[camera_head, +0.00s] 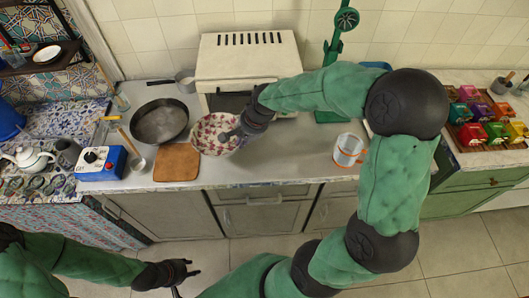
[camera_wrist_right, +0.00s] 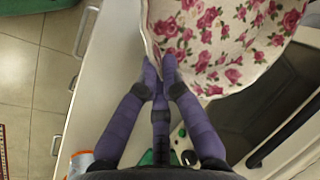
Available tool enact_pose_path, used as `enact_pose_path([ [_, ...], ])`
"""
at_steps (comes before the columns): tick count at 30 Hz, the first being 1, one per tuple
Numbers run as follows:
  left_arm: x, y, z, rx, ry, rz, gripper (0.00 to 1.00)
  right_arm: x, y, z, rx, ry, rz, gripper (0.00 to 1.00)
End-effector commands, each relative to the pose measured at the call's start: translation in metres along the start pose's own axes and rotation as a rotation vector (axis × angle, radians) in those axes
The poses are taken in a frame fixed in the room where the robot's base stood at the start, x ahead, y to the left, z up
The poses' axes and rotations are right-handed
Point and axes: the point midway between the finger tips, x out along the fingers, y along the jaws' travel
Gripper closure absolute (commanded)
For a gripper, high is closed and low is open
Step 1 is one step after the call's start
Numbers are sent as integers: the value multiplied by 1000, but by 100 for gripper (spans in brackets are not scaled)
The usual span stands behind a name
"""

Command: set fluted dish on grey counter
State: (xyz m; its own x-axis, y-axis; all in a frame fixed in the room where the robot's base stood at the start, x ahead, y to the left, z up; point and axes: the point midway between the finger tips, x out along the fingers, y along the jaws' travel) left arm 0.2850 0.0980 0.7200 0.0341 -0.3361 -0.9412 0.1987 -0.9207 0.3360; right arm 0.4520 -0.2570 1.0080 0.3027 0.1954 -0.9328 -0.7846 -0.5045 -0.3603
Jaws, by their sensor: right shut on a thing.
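The fluted dish (camera_head: 208,133) is white with pink and red flowers and a wavy rim. It is in front of the white oven, over the grey counter (camera_head: 290,160). My right gripper (camera_head: 234,135) comes from the right and is shut on the dish's rim. In the right wrist view the fingertips (camera_wrist_right: 162,74) pinch the edge of the dish (camera_wrist_right: 225,40). I cannot tell whether its underside touches the counter. My left gripper (camera_head: 184,277) is open and empty, low over the floor in front of the cabinets.
A wooden board (camera_head: 177,163) and a dark pan (camera_head: 159,121) are left of the dish. The white oven (camera_head: 248,58) stands behind. A white and orange pot (camera_head: 348,150) stands at the right. The counter between dish and pot is clear.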

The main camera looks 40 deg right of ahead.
Motion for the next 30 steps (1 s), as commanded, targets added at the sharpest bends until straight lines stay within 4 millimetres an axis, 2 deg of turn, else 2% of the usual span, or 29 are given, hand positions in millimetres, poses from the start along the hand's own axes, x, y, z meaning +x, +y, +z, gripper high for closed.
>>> enact_pose_path([
  [1, 5, -2, 0, 0, 0, 0, 60, 3, 12, -8, 8, 3, 0, 100],
  [7, 17, -6, -1, 0, 1, 0, 60, 10, 52, -31, 6, 2, 0, 100],
  [12, 28, -10, -2, 0, 1, 0, 60, 31, 78, -43, 5, 0, 1, 100],
  [15, 31, -11, -2, 0, 1, 0, 60, 37, 88, -48, 3, 1, 0, 100],
  [23, 35, -13, -2, 0, 1, 0, 60, 45, 100, -55, 1, 2, -1, 100],
  [30, 51, -18, -2, 0, 1, 0, 60, 74, 115, -56, 0, 0, 0, 100],
])
